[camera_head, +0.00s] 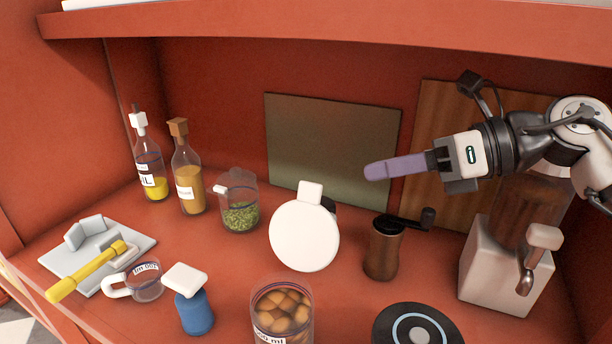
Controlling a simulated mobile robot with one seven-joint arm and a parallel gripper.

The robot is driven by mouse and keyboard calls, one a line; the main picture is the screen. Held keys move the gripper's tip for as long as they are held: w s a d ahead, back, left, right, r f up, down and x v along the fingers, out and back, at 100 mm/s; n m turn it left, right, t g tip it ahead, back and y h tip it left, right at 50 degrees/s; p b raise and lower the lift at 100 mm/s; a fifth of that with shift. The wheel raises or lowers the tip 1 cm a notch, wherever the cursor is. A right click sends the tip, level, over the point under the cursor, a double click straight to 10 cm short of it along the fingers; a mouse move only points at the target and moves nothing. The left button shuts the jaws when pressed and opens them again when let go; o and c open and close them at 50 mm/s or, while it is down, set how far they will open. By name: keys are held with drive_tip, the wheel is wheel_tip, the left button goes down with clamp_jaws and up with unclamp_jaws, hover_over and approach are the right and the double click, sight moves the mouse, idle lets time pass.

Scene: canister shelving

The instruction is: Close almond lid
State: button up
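A clear jar of brown almond-like nuts (283,315) stands at the bottom centre, its base cut off by the frame edge. A round white lid (304,237) with a square tab stands raised just behind the jar's rim, its broad face toward the camera. It appears to be the jar's open lid, but the hinge is not clear. My gripper (370,171) reaches in from the right, above and to the right of the lid and apart from it. A long purple, round-ended finger shape points left. Seen side-on, any gap between the fingers is hidden.
A brown grinder with a crank (384,248) stands right of the lid, below my gripper. A dark round top (417,328) is at the bottom. A blue-bodied item (196,313) stands left of the jar. An overhanging shelf (330,22) spans the top.

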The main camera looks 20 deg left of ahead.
sight(300, 186)
drive_tip(key=p+x, duration=0.2)
drive_tip(key=x, duration=0.9)
drive_tip(key=shift+s+a+r+p, duration=0.15)
drive_tip(key=shift+a+p, duration=0.05)
drive_tip(key=shift+p, duration=0.2)
drive_tip(key=shift+x, duration=0.85)
drive_tip(key=shift+c, duration=0.2)
drive_tip(key=shift+d, duration=0.1)
clamp_jaws()
